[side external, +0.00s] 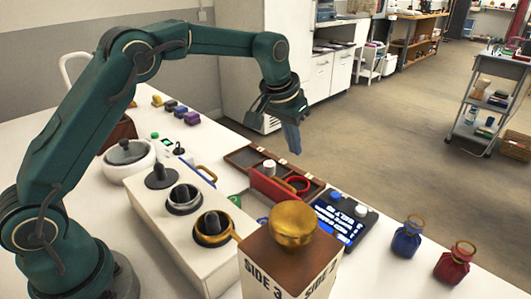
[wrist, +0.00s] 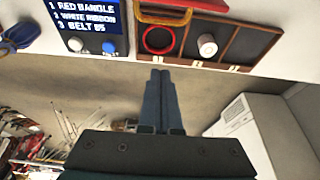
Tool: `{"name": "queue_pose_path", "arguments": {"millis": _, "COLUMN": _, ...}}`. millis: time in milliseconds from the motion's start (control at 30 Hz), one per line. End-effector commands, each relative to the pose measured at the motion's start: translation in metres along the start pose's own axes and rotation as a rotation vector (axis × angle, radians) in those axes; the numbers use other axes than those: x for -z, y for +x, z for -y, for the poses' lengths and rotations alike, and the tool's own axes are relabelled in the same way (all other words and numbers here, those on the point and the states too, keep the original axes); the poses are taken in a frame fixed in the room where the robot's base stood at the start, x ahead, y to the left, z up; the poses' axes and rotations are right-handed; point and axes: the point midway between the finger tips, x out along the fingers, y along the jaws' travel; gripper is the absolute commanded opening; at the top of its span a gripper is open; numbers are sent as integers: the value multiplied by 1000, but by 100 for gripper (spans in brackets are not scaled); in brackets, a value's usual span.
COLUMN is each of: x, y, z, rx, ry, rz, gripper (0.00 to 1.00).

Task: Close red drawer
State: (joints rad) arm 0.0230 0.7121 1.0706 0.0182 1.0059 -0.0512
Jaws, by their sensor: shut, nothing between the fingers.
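A red panel with a yellow handle, seemingly the red drawer's front, stands beside the wooden compartment tray (side external: 245,158) in the side view (side external: 270,190). In the wrist view the red part (wrist: 165,14) shows at the top edge, cut off by the frame. How far the drawer is out I cannot tell. My gripper (side external: 294,150) is shut and empty, raised above and beyond the tray's far side, apart from the red panel. In the wrist view its fingertips (wrist: 161,72) are together, pointing towards the tray's edge.
A red bangle (wrist: 158,40) and a white spool (wrist: 207,45) lie in the tray. A display panel (side external: 343,220) is beside it. A white stand with rings (side external: 182,225) and a gold-topped post (side external: 290,265) are nearer the camera.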

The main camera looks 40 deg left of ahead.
Motion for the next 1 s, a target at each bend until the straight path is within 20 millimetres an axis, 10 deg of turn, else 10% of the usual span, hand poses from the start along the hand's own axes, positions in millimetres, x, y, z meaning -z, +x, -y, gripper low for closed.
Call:
{"name": "queue_pose_path", "arguments": {"millis": 333, "x": -1, "y": 62, "z": 0, "rx": 0, "ry": -1, "rz": 3, "gripper": 0}}
{"name": "queue_pose_path", "arguments": {"millis": 1000, "x": -38, "y": 52, "z": 0, "rx": -1, "ry": 0, "rz": -2, "gripper": 0}}
